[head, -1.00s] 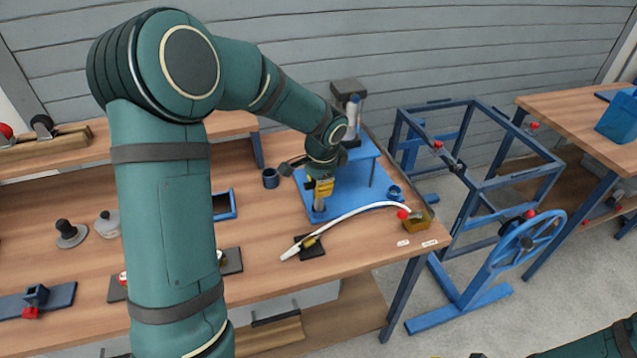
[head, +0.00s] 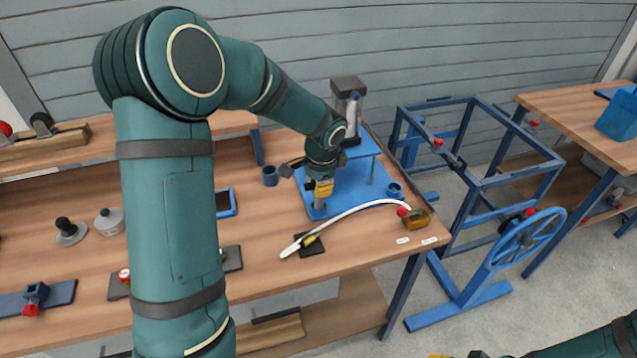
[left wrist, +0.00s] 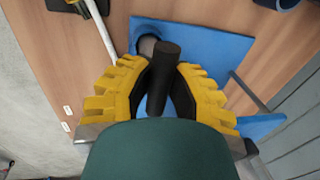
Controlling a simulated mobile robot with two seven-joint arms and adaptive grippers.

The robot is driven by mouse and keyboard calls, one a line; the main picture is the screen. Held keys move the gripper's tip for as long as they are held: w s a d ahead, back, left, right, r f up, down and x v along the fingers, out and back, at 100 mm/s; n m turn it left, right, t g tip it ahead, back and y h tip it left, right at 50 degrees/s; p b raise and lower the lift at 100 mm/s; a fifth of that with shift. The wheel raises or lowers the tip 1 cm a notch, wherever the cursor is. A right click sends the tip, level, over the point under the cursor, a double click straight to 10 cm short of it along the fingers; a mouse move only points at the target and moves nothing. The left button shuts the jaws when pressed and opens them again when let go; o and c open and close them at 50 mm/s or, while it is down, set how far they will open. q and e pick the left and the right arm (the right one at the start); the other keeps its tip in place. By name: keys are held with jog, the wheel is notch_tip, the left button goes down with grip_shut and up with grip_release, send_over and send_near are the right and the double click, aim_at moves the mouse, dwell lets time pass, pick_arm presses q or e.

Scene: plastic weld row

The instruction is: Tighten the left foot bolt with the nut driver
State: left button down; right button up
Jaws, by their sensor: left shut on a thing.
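My left gripper (head: 320,189) has yellow fingers and is at the front left corner of the blue base plate (head: 340,205) of the bench machine. In the left wrist view its fingers are closed around a dark cylindrical handle (left wrist: 163,72), which looks like the nut driver. A short grey cylinder (head: 318,205) shows just below the fingers in the head view; I cannot tell whether it is the driver's tip or the foot bolt. The contact between tool and bolt is hidden. My right gripper (head: 438,355) barely shows at the bottom edge, and its opening is not visible.
A white tube (head: 350,213) curves across the plate's front. A blue frame (head: 480,160) and a handwheel stand (head: 515,245) are right of the bench.

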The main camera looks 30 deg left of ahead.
pick_arm(q)
jog(key=shift+f, duration=0.35)
dwell(0.7)
jog(key=m+p, duration=0.4)
jog(key=m+h+p, duration=0.1)
jog(key=m+p, duration=0.2)
jog(key=m, duration=0.1)
jog(key=shift+r+t+p, duration=0.2)
jog(key=shift+t+p, duration=0.2)
jog(key=m+h+p, duration=0.1)
jog(key=m+p, duration=0.4)
jog(key=p, duration=0.2)
jog(key=shift+m+p, duration=0.3)
jog(key=shift+w+f+h, duration=0.1)
jog(key=shift+h, duration=0.2)
jog(key=shift+w+p+v, duration=0.25)
jog(key=shift+p+v, duration=0.85)
jog(key=shift+v, duration=0.1)
jog(key=shift+w+p+v, duration=0.2)
jog(key=shift+p+v, duration=0.85)
jog(key=shift+v, duration=0.15)
jog(key=shift+d, duration=0.2)
